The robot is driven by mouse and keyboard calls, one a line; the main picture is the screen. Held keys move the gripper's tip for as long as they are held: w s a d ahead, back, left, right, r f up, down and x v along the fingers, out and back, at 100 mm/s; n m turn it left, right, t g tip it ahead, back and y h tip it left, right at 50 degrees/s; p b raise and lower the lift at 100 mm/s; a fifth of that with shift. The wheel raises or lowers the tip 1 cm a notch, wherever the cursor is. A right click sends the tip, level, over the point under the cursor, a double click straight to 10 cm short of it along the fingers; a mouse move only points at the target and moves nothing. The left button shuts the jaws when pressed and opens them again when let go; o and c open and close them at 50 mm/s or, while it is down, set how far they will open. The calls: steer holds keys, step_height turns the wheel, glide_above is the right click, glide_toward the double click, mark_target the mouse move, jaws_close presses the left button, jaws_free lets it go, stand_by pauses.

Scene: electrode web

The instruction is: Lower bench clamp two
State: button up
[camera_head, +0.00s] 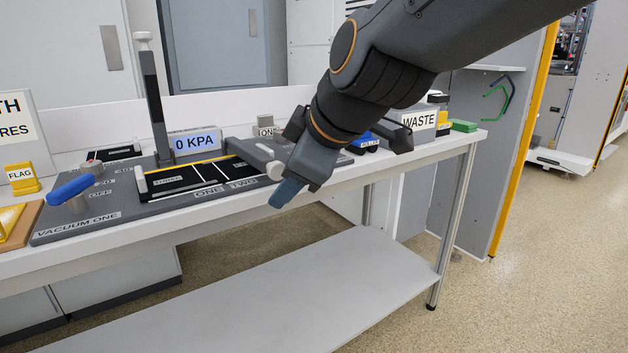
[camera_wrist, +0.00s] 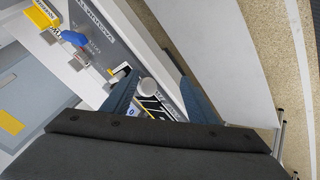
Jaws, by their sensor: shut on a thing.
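Clamp two appears as a grey bar (camera_head: 249,153) with a white knob (camera_head: 275,170), lying low over the right part of the black plate near the TWO label (camera_head: 243,183). My gripper (camera_head: 287,191) is at the knob end, its blue fingers pointing down past the bench's front edge. In the wrist view the white knob (camera_wrist: 149,88) sits between the two blue fingers of my gripper (camera_wrist: 158,82), which is shut on it. The wrist hides part of the bar's end, so I cannot tell whether it touches the plate. Another clamp bar (camera_head: 153,105) with a white knob stands upright at left.
A display (camera_head: 195,142) reads 0 KPA behind the plate. A blue-handled valve (camera_head: 72,188) and a yellow FLAG block (camera_head: 21,178) are at left. A WASTE bin (camera_head: 418,121) and green block (camera_head: 464,126) stand at right. The lower shelf (camera_head: 270,295) is bare.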

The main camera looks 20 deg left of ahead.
steer(key=v, duration=0.5)
steer(key=shift+s+d+p, duration=0.1)
steer(key=shift+d+p, duration=0.05)
steer(key=shift+p, duration=0.15)
steer(key=s+d+f+m+g+h, duration=0.25)
steer(key=d+f+m, duration=0.3)
steer(key=d, duration=0.35)
steer(key=s+d+f+m+g+h, duration=0.1)
steer(key=s+d+f+m+h, duration=0.1)
steer(key=s+d+f+m, duration=0.4)
steer(key=s+d+f+m+g+h, duration=0.1)
steer(key=d+f+m+g+h, duration=0.1)
steer(key=d+f+m, duration=0.55)
steer(key=d+r+p, duration=1.3)
steer(key=d+p, duration=0.1)
steer(key=p, duration=0.8)
steer(key=shift+r+m+h, duration=0.3)
steer(key=shift+r+h, duration=0.05)
steer(key=shift+r, duration=0.05)
